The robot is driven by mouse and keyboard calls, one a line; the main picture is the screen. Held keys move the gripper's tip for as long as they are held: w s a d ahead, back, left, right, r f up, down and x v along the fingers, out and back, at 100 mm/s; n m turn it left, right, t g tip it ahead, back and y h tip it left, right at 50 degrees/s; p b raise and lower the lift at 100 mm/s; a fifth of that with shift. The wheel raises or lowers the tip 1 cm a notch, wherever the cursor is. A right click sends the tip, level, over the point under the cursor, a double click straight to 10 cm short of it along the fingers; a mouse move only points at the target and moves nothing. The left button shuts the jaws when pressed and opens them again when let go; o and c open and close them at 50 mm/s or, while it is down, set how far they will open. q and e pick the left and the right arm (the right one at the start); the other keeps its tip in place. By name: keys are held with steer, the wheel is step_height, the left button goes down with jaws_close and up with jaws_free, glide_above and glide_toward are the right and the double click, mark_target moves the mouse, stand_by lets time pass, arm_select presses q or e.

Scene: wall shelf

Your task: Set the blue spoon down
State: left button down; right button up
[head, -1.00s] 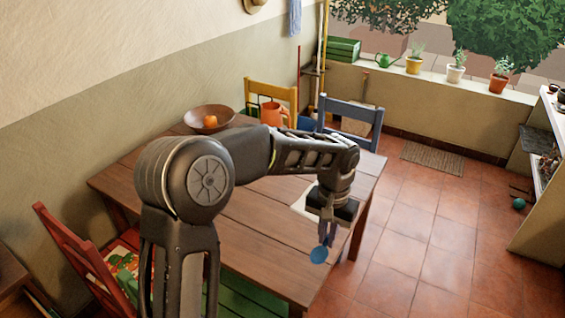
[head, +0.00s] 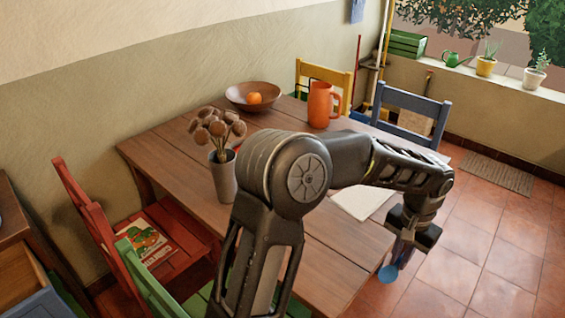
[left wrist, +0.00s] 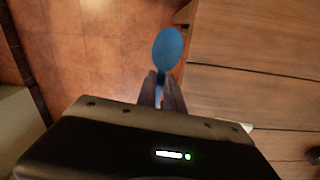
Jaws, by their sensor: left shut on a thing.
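The blue spoon (head: 388,273) hangs bowl-down from my left gripper (head: 401,252), which is shut on its handle. In the head view the spoon shows at the right edge of the wooden table (head: 330,255). In the left wrist view the blue bowl of the spoon (left wrist: 168,48) sticks out past the closed fingers (left wrist: 160,92), with floor tiles to its left and table planks to its right. My right gripper is in neither view.
On the table are a grey vase with brown dried heads (head: 222,178), a wooden bowl (head: 238,92) with an orange, an orange pitcher (head: 319,106) and a pale sheet (head: 360,203). Blue (head: 410,103), yellow and red chairs stand around it. Bare planks show near the front right.

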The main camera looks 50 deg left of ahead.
mark_target(397, 267)
arm_select(q)
step_height(397, 267, down, 4)
steer(key=b, duration=0.2)
steer(key=shift+w+f+b, duration=0.15)
steer(key=shift+f+b, duration=0.05)
steer(key=shift+b, duration=0.1)
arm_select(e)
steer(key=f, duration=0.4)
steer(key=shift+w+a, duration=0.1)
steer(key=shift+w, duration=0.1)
arm_select(q)
steer(key=s+a+r+n+p, duration=0.3)
steer(key=s+a+r+n, duration=0.1)
steer(key=a+n, duration=0.4)
steer(key=s+a+r+n+p, duration=0.3)
steer(key=s+a+n+p, duration=0.1)
steer(key=s+a+n, duration=0.3)
steer(key=a+n, duration=0.2)
steer(key=n, duration=0.2)
steer(key=shift+r, duration=0.35)
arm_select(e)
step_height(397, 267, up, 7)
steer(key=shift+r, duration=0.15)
arm_select(q)
steer(key=shift+a, duration=0.1)
steer(key=shift+f, duration=3.1)
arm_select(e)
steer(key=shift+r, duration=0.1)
